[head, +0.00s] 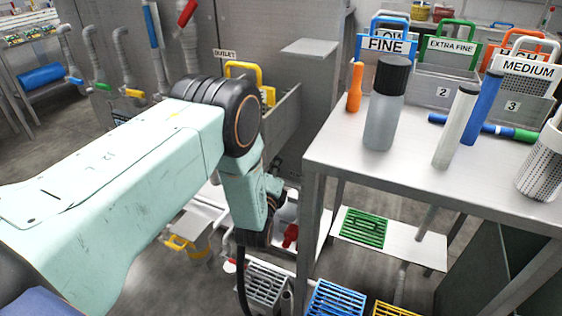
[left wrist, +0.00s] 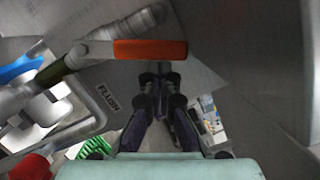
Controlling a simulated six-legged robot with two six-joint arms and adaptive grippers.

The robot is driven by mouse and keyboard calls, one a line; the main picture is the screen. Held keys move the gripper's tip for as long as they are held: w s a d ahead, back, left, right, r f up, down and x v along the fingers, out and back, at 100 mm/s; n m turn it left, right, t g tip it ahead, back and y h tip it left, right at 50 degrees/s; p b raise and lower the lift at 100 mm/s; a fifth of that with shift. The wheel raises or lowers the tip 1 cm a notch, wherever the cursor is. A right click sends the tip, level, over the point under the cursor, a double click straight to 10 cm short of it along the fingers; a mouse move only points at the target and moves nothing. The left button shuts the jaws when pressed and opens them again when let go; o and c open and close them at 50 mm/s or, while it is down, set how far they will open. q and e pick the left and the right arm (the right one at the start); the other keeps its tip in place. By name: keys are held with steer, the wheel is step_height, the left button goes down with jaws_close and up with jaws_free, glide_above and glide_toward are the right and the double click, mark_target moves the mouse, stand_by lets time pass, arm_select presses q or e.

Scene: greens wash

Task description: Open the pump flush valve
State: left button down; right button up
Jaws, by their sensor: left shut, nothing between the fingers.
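The flush valve shows in the left wrist view as an orange-red lever handle (left wrist: 150,50) on a grey metal arm, joined to a pipe (left wrist: 125,27) that runs diagonally. The lever lies roughly level across the picture, at an angle to the pipe. A "FLUSH" label (left wrist: 107,98) is on the panel below it. My left gripper (left wrist: 161,78) is shut and empty, its fingertips just below the handle in the picture. I cannot tell whether they touch it. In the head view my left arm hides the valve area and the fingers. My right gripper is not in view.
Below are a green grate (head: 363,228) and a blue grate (head: 336,299). A yellow handle (head: 245,72) stands behind my arm.

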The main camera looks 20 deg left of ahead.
arm_select(q)
steer(key=shift+a+r+n+p, duration=0.5)
steer(key=shift+a+n+p, duration=0.15)
steer(key=shift+a, duration=0.3)
